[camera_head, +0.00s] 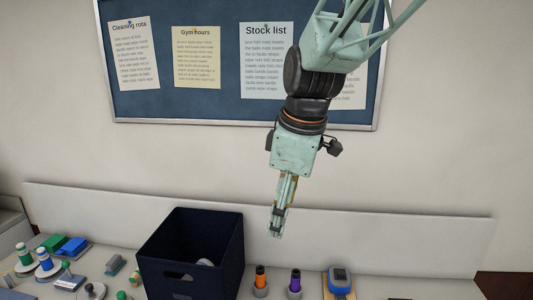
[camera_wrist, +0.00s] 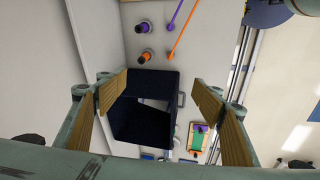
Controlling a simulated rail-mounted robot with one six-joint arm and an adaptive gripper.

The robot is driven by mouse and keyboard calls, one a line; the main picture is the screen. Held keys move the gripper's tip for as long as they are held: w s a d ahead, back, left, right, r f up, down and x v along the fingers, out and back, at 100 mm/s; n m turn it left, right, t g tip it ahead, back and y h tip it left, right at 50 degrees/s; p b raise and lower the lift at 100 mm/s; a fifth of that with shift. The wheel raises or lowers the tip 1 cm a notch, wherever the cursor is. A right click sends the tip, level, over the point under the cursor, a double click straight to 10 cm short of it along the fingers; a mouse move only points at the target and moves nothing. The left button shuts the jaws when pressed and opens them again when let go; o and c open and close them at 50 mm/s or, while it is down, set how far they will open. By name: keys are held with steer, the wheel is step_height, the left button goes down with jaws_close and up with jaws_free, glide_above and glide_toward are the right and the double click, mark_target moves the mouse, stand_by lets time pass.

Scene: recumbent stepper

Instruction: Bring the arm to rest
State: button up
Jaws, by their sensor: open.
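My gripper (camera_head: 277,224) hangs from my raised arm in the head view, pointing down in front of the pale wall, to the right of and above the dark blue bin (camera_head: 168,250). In the wrist view my gripper (camera_wrist: 160,97) has its two tan-padded fingers wide apart with nothing held between them. The bin (camera_wrist: 172,92) shows beyond the fingers in that view, apart from them. A pale thing lies partly hidden inside the bin.
Right of the bin stand an orange-topped item (camera_head: 260,278), a purple-topped item (camera_head: 295,280) and a blue device (camera_head: 339,280). Left lie green and blue blocks (camera_head: 72,247) and several small items. A pinboard (camera_head: 215,110) hangs behind my arm. Air around my gripper looks clear.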

steer(key=s+d+m+b, duration=0.1)
steer(key=s+d+m, duration=0.4)
steer(key=s, duration=0.5)
steer(key=s+d+m+t+h+b, duration=0.1)
steer(key=s+d+m, duration=0.4)
steer(key=s, duration=0.6)
steer(key=s+d+m+b, duration=0.1)
steer(key=s+d+m, duration=0.3)
steer(key=s+d, duration=0.3)
steer(key=shift+s+d+r+m, duration=0.15)
steer(key=shift+s+r+m, duration=0.2)
steer(key=shift+s, duration=1.7)
steer(key=shift+f, duration=0.1)
